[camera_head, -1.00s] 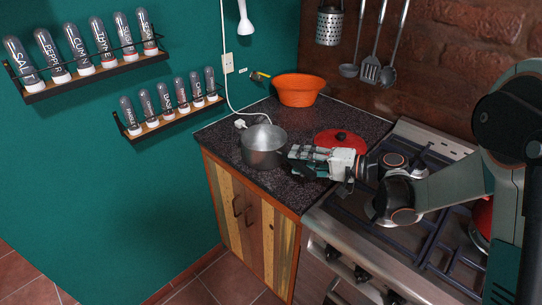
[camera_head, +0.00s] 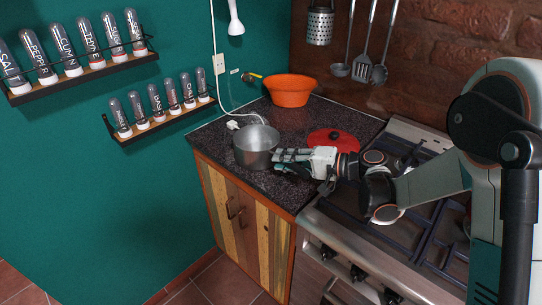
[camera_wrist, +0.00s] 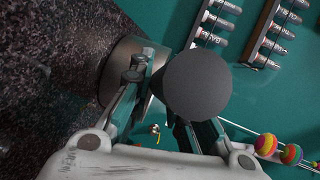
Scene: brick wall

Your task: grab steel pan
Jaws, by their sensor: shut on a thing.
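The steel pan (camera_head: 256,150) is upright at the left part of the dark speckled countertop (camera_head: 215,133), and it looks set down there. My gripper (camera_head: 287,162) is at its right side, shut on the pan's handle. In the wrist view, the black handle (camera_wrist: 197,85) points toward the camera between the fingers of my gripper (camera_wrist: 158,92). The pan's steel side (camera_wrist: 118,65) shows behind the left finger. The right finger is partly hidden by the handle. I cannot tell whether the pan touches the counter.
An orange bowl (camera_head: 290,92) stands at the back of the counter. A red lid (camera_head: 334,139) lies behind my gripper. The stove (camera_head: 345,232) is to the right. A white cord (camera_head: 224,101) hangs down the wall behind the pan. Spice racks (camera_head: 78,70) are at the left.

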